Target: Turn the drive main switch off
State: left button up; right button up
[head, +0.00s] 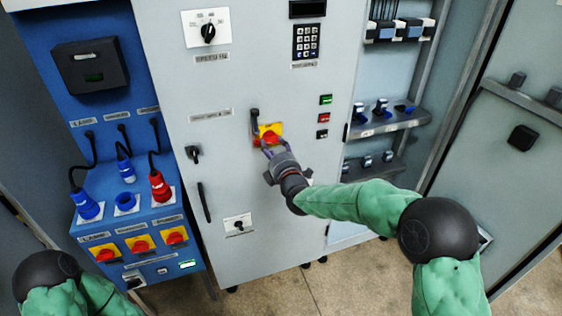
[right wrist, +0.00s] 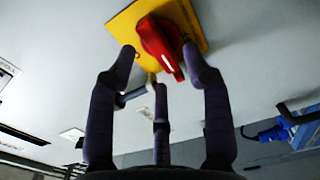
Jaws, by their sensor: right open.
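The drive main switch, a red rotary handle on a yellow plate (head: 268,131), is on the front of the grey cabinet. In the right wrist view its red handle (right wrist: 162,45) sits at an angle on the yellow plate (right wrist: 195,20). My right gripper (head: 269,151) is just in front of the handle and covers part of it. In the right wrist view my right gripper (right wrist: 163,68) is open, with fingers on either side of the red handle. I cannot tell whether they touch it. My left gripper is not in view; only part of my left arm shows.
The grey cabinet (head: 240,185) has a black handle (head: 204,202), a selector switch (head: 208,32) and a keypad (head: 306,41). On the left, a blue panel (head: 98,170) bears plugs and several similar red-yellow switches. Open shelves (head: 390,126) stand to the right.

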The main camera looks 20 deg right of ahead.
jog(key=s, duration=0.9)
jog(key=shift+s+d, duration=0.15)
jog(key=shift+s, duration=0.2)
jog(key=s+a+f+m+g+y, duration=0.1)
jog(key=s+a+f+m+g, duration=0.15)
jog(key=f, duration=0.75)
jog(key=s+a+f+m+g, duration=0.1)
jog(key=s+f+m+g, duration=0.25)
jog(key=f, duration=0.65)
jog(key=s+a+f+m+g+y, duration=0.1)
jog(key=s+f+m+g, duration=0.2)
jog(key=f, duration=0.7)
jog(key=s+a+f+m+g, duration=0.2)
jog(key=s+f+m+g, duration=0.1)
jog(key=s, duration=0.4)
jog(key=s+a+f+m+g+y, duration=0.1)
jog(key=s+a+f+m+g, duration=0.1)
jog(key=s+f+m, duration=0.3)
jog(key=s+a+f+m+g, duration=0.1)
jog(key=s+f+m+g, duration=0.2)
jog(key=s+f, duration=0.5)
jog(key=shift+s+a+m+g, duration=0.3)
jog(key=shift+s+a+m, duration=0.1)
jog(key=shift+s+m, duration=0.15)
jog(key=shift+f, duration=0.1)
